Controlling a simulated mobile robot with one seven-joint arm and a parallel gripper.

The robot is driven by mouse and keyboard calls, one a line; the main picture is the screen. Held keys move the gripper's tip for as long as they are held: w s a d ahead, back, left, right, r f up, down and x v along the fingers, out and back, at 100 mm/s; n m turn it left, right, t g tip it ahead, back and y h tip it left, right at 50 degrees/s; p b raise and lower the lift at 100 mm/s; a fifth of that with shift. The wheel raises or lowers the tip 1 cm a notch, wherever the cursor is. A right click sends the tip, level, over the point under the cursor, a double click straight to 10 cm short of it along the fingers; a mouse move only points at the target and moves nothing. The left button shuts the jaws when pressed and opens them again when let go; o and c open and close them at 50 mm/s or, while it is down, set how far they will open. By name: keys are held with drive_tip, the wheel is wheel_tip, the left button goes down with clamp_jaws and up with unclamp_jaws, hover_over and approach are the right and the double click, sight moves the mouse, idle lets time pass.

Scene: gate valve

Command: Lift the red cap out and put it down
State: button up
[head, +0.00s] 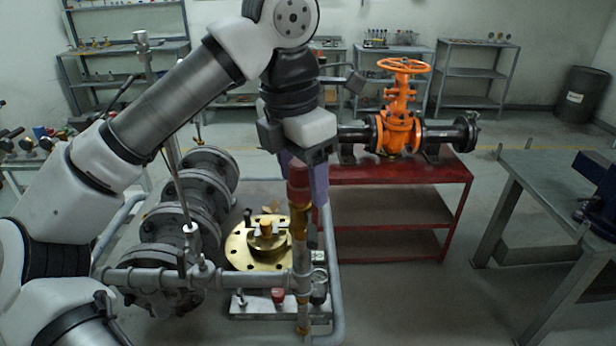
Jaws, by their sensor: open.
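A dark red cap-like piece (299,184) sits at the top of an upright brass-coloured pipe (302,262) in the middle of the view. My gripper (307,182) points down at that height, with its purple fingers apart and open. The red piece overlaps the gap between the fingers in the picture. I cannot tell whether they are around it or behind it, and no contact is clear. A smaller red round part (278,296) lies lower down on a grey tray (262,312); I cannot tell which one is the task's cap.
A brass flange (240,258) stands behind the upright pipe. Grey flanged pipework (190,205) is on the left, with a horizontal pipe (240,278) crossing in front. An orange gate valve (400,120) stands on a red table (400,174). A grey workbench (560,180) is at right; the floor between is clear.

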drive_tip(key=c, duration=1.1)
drive_tip(key=shift+r+b, duration=0.55)
drive_tip(key=shift+r, duration=4.45)
